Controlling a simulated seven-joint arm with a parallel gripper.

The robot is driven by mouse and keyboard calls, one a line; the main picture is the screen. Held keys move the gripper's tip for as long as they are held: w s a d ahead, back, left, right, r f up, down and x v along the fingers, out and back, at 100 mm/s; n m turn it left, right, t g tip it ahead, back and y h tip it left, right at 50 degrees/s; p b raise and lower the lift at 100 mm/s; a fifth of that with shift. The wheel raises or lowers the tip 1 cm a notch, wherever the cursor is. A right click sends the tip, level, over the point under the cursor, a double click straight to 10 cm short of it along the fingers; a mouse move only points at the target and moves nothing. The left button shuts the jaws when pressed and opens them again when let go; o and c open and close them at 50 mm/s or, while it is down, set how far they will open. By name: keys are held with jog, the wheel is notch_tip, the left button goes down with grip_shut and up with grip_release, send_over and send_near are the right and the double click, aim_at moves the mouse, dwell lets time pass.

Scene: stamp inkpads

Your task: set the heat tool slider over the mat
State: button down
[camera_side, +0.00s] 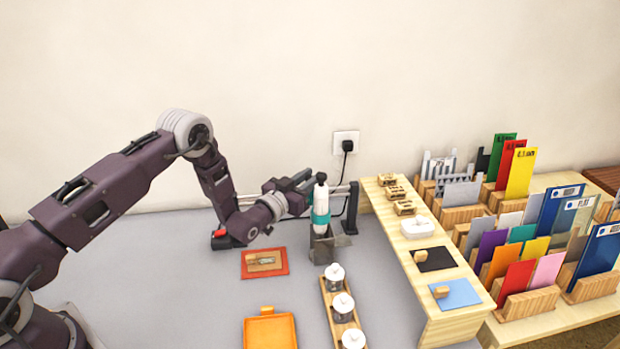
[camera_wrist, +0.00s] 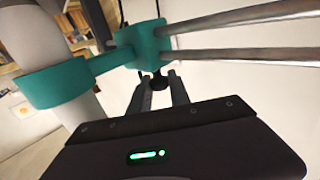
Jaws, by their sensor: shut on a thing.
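The heat tool (camera_side: 320,207) is a white and teal upright cylinder with a dark top, near the right end of a rail. Its teal slider (camera_wrist: 140,42) shows in the wrist view, running on two metal rods, with a ring around the tool's pale body. My gripper (camera_wrist: 158,88) is shut on a small dark knob (camera_wrist: 159,82) under the slider; in the side view my gripper (camera_side: 303,183) is just left of the tool. The red-orange mat (camera_side: 283,268) lies left of the tool, with a tan piece (camera_side: 264,260) on it. The fingertip contact is partly hidden in the side view.
A grey metal stand (camera_side: 325,249) is below the tool. A wooden tray (camera_side: 338,315) of white-lidded jars and an orange tray (camera_side: 270,331) are in front. A wooden shelf (camera_side: 425,270) stands to the right. A black cord runs to the wall socket (camera_side: 345,143).

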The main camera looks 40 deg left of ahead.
jog(key=s+a, duration=1.1)
dwell(0.3)
jog(key=c, duration=1.3)
grip_release()
jog(key=shift+o, duration=0.2)
